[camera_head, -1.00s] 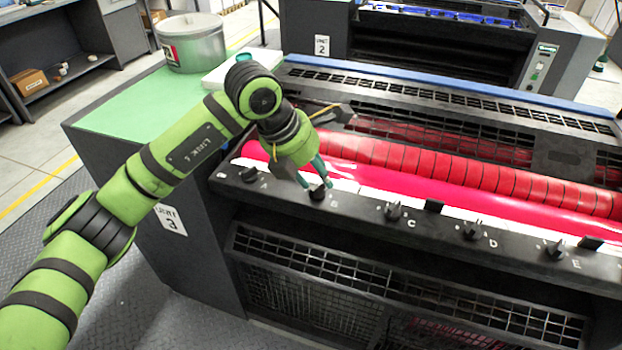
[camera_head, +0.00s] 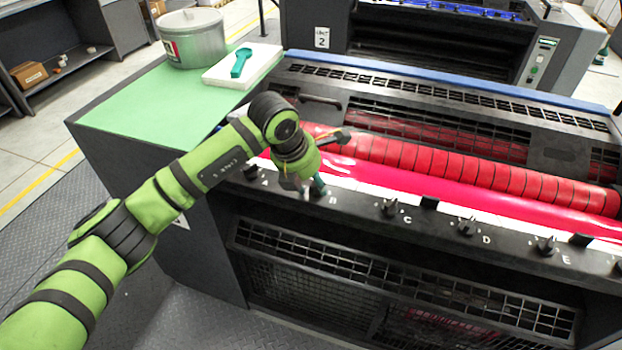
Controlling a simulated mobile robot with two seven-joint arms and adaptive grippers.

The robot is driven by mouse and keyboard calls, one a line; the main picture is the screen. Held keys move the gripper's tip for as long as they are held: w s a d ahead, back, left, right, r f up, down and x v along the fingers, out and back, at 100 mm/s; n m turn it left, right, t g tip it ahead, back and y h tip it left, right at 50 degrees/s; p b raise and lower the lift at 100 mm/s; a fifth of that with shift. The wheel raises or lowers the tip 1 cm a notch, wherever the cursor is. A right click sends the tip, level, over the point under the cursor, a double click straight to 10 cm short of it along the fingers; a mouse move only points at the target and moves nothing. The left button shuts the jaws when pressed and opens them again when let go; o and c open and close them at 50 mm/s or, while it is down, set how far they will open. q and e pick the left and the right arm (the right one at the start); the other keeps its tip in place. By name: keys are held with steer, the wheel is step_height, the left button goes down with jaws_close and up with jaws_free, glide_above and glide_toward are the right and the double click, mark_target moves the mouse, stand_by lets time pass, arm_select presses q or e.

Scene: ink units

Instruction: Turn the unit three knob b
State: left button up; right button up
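Unit three is the near press with the dark front rail (camera_head: 352,202) carrying lettered knobs. Knob b (camera_head: 317,196), beside the letter B, is small and dark and mostly hidden by my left gripper. My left gripper (camera_head: 318,186) comes down from above at knob b, with a teal fingertip at or very close to it. The fingers show nearly edge-on, so I cannot tell whether they are closed around the knob. My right gripper is not in view.
Knob A (camera_head: 251,171) sits left of my gripper; knob C (camera_head: 389,208) and knob D (camera_head: 467,227) are to the right. A red roller (camera_head: 450,172) lies behind the rail. A tin (camera_head: 190,40) and a teal tool (camera_head: 240,62) on a white block stand on the green top.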

arm_select(q)
jaws_close()
steer(key=shift+w+f+m+b, duration=0.15)
steer(key=shift+m+b, duration=0.35)
steer(key=shift+b, duration=0.45)
steer(key=m+g+h+b, duration=0.1)
steer(key=m+b, duration=0.2)
steer(key=shift+w+a+b, duration=0.1)
steer(key=shift+w+b, duration=0.05)
steer(key=shift+b, duration=0.25)
steer(key=m+g+b, duration=0.1)
steer(key=m, duration=0.1)
steer(key=shift+w+m, duration=0.1)
steer(key=shift+m, duration=0.3)
steer(key=shift+w+r+m+g+h+b, duration=0.15)
steer(key=shift+m+g, duration=0.1)
steer(key=shift+m, duration=0.25)
steer(key=shift+s+m+g+h+b, duration=0.1)
steer(key=shift+m+g+b, duration=0.1)
steer(key=shift+m, duration=0.3)
steer(key=shift+w+r+m+g+h+b, duration=0.1)
steer(key=shift+m+g, duration=0.15)
steer(key=shift+m, duration=0.25)
steer(key=shift+o, duration=0.8)
jaws_free()
